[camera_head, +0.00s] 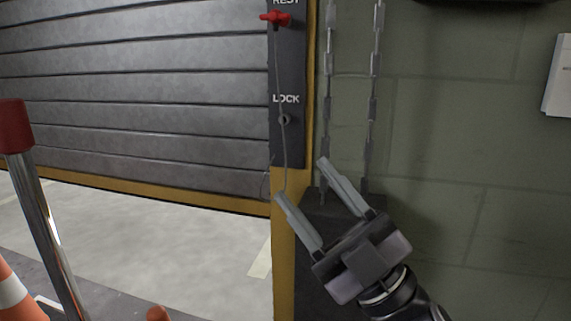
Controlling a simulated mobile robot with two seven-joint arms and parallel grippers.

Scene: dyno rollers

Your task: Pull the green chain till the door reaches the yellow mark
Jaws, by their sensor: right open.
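Two grey chain strands hang down the wall beside the door post, a left strand (326,95) and a right strand (374,95). No green shows on either. The grey slatted door (140,100) is partly raised, its yellow bottom edge (150,193) above the floor. A yellow door post (284,265) stands at its right; no separate yellow mark is clear. My right gripper (300,178) is open in front of the post, its fingers pointing up and left. Nothing shows between its fingers, and its upper finger is close to the left strand's lower end. My left gripper is out of view.
A dark plate (288,135) on the post reads REST and LOCK and holds a red pin (276,18) on a cord. A dark box (310,240) is below the chains. A red-topped post (14,128) and an orange cone (12,290) stand at left.

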